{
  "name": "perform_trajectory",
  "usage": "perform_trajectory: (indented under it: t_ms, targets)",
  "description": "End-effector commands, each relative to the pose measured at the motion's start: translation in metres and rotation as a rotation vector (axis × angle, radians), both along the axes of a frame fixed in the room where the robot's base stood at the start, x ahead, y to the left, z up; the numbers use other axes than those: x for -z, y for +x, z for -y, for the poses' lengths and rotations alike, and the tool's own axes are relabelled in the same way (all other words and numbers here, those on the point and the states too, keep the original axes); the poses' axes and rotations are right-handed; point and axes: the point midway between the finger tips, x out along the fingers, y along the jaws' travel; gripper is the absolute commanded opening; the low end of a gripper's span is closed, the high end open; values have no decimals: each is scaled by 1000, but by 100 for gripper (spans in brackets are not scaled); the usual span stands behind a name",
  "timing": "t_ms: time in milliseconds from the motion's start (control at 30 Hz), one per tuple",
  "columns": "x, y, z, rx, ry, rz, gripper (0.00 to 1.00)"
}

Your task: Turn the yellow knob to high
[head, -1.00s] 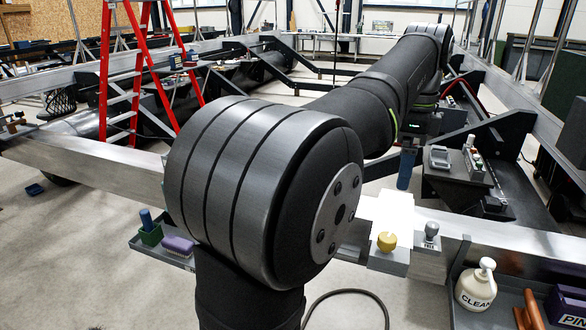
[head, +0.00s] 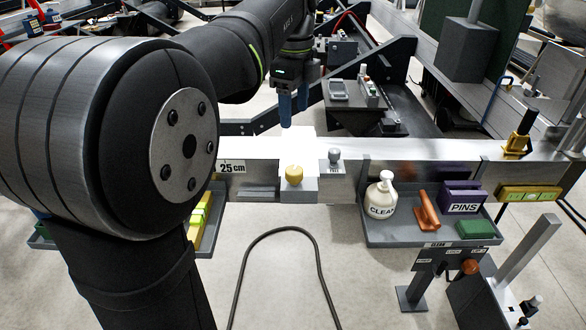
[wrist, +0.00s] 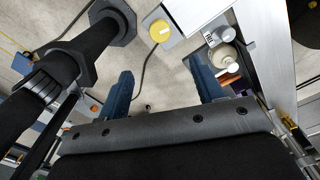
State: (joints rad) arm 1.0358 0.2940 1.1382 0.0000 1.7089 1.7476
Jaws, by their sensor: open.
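The yellow knob (head: 294,174) sits on the front of a light grey box (head: 298,192) fixed to the metal beam. In the wrist view the yellow knob (wrist: 160,31) shows beyond the fingers, above the gap between them. A smaller grey knob (head: 334,157) is beside it on the right. My gripper (head: 293,112) is above and behind the box, with its blue fingers pointing down. In the wrist view my gripper (wrist: 160,85) has its two blue fingers wide apart with nothing between them. The knob's markings are too small to read.
Right of the box, a grey tray (head: 385,237) holds a white CLEAN bottle (head: 381,196), an orange-brown tool (head: 427,210), a purple PINS box (head: 462,197) and a green block (head: 475,229). A black cable (head: 240,262) loops below the beam.

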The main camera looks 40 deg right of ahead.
Motion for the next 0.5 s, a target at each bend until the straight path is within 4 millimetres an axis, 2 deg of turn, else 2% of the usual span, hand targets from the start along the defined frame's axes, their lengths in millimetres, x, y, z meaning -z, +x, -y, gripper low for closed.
perform_trajectory:
  t_ms: [500]
  targets:
    - [108, -1, -1, -3, 5, -3, 61]
